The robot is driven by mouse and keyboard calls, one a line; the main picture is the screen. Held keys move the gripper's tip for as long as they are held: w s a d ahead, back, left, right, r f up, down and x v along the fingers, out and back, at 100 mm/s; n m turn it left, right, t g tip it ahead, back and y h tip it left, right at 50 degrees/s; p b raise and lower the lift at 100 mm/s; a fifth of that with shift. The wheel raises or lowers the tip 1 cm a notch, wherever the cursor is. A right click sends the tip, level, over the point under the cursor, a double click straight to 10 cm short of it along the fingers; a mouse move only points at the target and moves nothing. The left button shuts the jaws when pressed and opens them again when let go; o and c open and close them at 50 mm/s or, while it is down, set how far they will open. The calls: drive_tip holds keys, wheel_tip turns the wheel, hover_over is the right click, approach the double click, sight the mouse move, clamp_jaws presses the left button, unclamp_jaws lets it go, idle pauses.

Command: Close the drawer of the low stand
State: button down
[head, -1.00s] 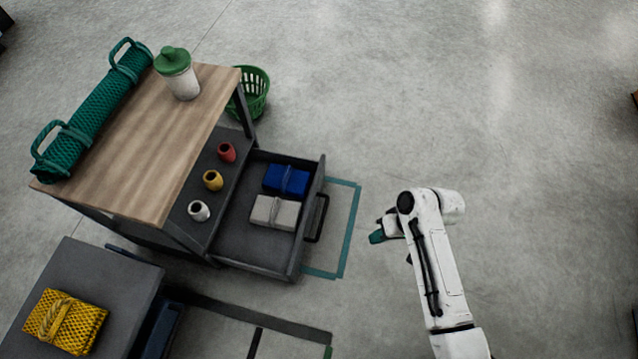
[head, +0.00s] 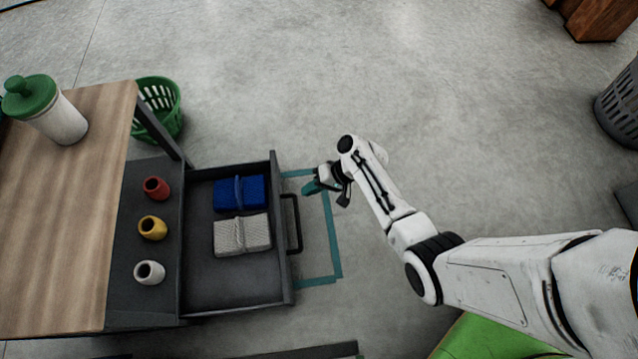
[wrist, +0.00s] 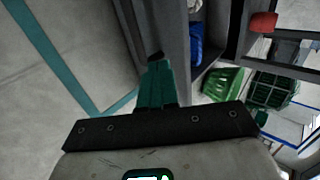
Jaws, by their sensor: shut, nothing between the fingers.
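The low stand has a wooden top (head: 62,215) and a dark drawer (head: 235,284) pulled out to the right in the head view. A dark bar handle (head: 293,222) sits on the drawer's front. A blue bundle (head: 240,193) and a light grey bundle (head: 242,234) lie inside the drawer. My gripper (head: 309,188) is shut and empty, just right of the drawer front, near the upper end of the handle. In the wrist view its green fingers (wrist: 156,85) point along the dark drawer front (wrist: 172,30); I cannot tell whether they touch it.
Red (head: 156,188), yellow (head: 152,228) and white (head: 149,272) small pots stand on the shelf behind the drawer. A green-lidded jar (head: 62,118) is on the top. A green basket (head: 160,104) stands on the floor beyond.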

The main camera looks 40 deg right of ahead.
sight(288, 196)
drive_tip(key=w+a+f, duration=0.1)
drive_tip(key=w+a+b, duration=0.1)
drive_tip(key=w+a+f+b, duration=0.1)
drive_tip(key=a, duration=0.1)
drive_tip(key=shift+f, duration=0.3)
drive_tip(key=shift+w+a+r, duration=0.15)
drive_tip(key=shift+w+a, duration=0.25)
drive_tip(key=shift+a, duration=0.25)
drive_tip(key=shift+a, duration=0.1)
